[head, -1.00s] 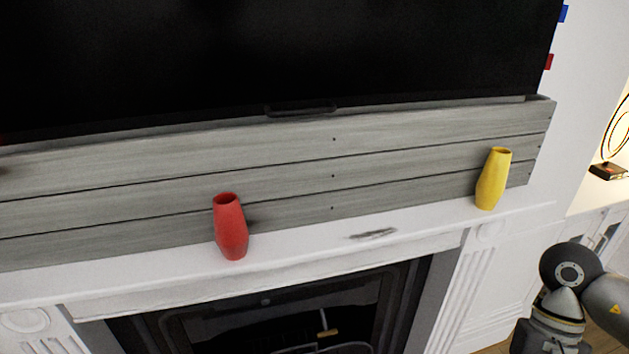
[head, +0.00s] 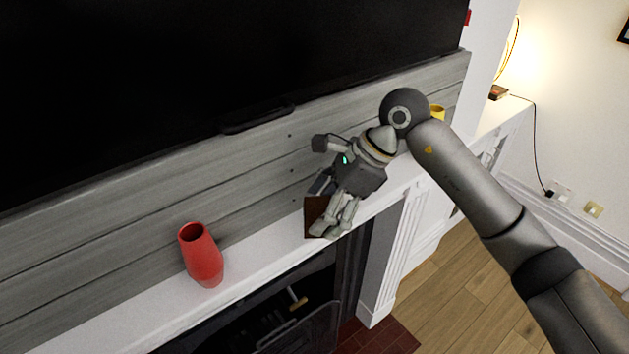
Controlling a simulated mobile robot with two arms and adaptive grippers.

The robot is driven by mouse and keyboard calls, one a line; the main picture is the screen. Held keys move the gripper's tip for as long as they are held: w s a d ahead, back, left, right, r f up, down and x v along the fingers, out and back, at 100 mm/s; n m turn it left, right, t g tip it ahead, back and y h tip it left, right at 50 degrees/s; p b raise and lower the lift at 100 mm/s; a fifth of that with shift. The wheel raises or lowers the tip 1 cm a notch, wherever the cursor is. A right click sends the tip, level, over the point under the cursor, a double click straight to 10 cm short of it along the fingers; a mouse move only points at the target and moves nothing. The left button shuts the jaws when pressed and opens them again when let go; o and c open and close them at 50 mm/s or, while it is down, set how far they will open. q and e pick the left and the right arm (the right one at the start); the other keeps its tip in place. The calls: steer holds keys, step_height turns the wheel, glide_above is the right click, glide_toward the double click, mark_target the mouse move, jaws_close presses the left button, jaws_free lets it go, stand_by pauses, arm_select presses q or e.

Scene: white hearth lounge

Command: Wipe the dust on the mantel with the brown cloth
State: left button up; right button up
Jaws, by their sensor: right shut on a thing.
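My right gripper (head: 328,228) reaches in from the right over the white mantel (head: 258,250). It is shut on the brown cloth (head: 315,211), which shows as a dark brown patch beside and behind the fingers, at the mantel's surface. I cannot tell whether the cloth presses on the mantel. The dark dust smudge is not visible now; the gripper and cloth cover that part of the mantel. My left gripper is not in view.
A red vase (head: 201,256) stands on the mantel left of the gripper. A yellow vase (head: 438,112) is mostly hidden behind my right arm. A black television (head: 200,80) hangs above the grey planks. The fireplace (head: 260,315) opens below.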

mark_target(305, 205)
steer(key=shift+w+a+r+m+t, duration=0.3)
steer(key=shift+w+a+r+m, duration=0.1)
steer(key=shift+a+r+m, duration=0.2)
steer(key=shift+w+a+r+m+t, duration=0.3)
steer(key=shift+w+a+r+m, duration=0.1)
steer(key=shift+a+r+m, duration=0.15)
steer(key=shift+f, duration=0.5)
steer(key=shift+d+f+b, duration=0.1)
steer(key=shift+f+b, duration=0.75)
steer(key=shift+f, duration=1.65)
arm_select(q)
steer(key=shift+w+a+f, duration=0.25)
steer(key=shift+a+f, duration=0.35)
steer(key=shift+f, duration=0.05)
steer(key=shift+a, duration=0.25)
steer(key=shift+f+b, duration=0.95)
arm_select(e)
steer(key=shift+f, duration=1.05)
steer(key=shift+w+d, duration=0.1)
